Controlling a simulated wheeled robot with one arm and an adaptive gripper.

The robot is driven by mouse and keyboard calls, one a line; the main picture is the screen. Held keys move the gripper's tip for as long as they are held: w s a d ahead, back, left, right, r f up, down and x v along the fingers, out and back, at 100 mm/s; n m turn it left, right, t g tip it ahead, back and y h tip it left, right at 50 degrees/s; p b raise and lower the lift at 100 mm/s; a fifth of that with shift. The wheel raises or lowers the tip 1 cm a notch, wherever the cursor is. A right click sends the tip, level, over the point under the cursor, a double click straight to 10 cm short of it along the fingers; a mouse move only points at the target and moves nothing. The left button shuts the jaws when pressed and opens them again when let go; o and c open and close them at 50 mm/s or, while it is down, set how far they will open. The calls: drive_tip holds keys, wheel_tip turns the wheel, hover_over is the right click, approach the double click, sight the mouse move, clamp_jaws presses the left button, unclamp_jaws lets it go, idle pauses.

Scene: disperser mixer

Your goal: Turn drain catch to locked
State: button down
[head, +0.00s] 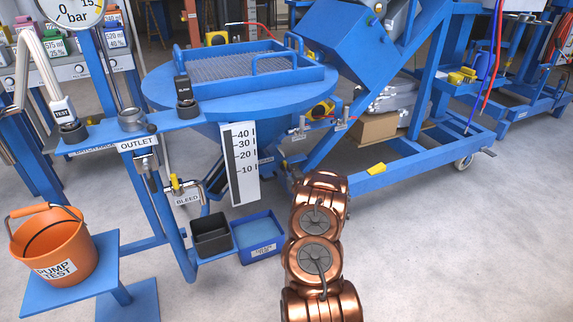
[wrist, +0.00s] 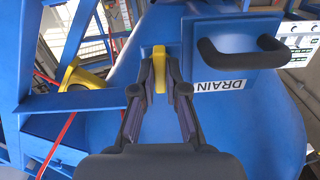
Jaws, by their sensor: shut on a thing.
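In the wrist view, the yellow drain catch (wrist: 159,51) stands at the left edge of a blue drain door with a black handle (wrist: 243,62). The fingers hide part of the catch. In the head view, my copper arm reaches up toward the blue vessel, and my gripper and the catch cannot be made out behind it.
In the head view, a blue hopper table (head: 160,92) with a mesh top stands ahead, with a white level scale (head: 239,164) in front. An orange bucket (head: 54,245) stands on a blue stand at left. A blue wheeled frame (head: 420,165) is at right. The floor at lower right is clear.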

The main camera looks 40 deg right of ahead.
drive_tip(key=shift+n, duration=0.5)
drive_tip(key=c, duration=1.2)
unclamp_jaws()
drive_tip(key=v, duration=1.2)
